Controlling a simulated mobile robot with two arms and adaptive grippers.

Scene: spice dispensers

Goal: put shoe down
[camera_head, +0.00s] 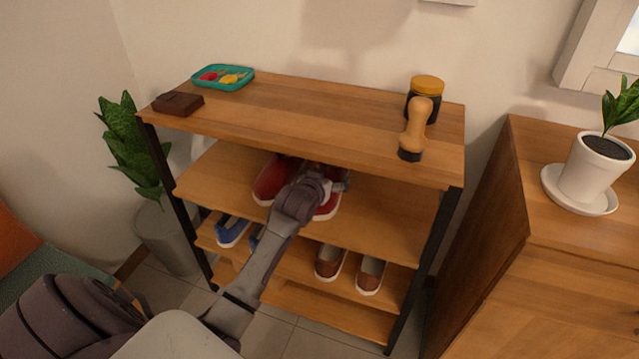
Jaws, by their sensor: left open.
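A pair of red shoes is on the upper inner shelf (385,215) of the wooden rack. The left red shoe (272,180) shows most of its side. The right red shoe (329,207) is partly hidden behind my left gripper (338,182). My left arm reaches in from the lower left, and its gripper is open at the right red shoe under the top board. The fingertips are small and partly hidden, so I cannot tell whether they touch the shoe. My right gripper is not in view.
Blue shoes (232,231) and brown shoes (330,262) stand on the shelf below. The top board (310,115) overhangs and carries a teal tray (223,77), a brown block (178,103), a jar (425,97) and a wooden grinder (415,130). The red-shoe shelf is clear at right.

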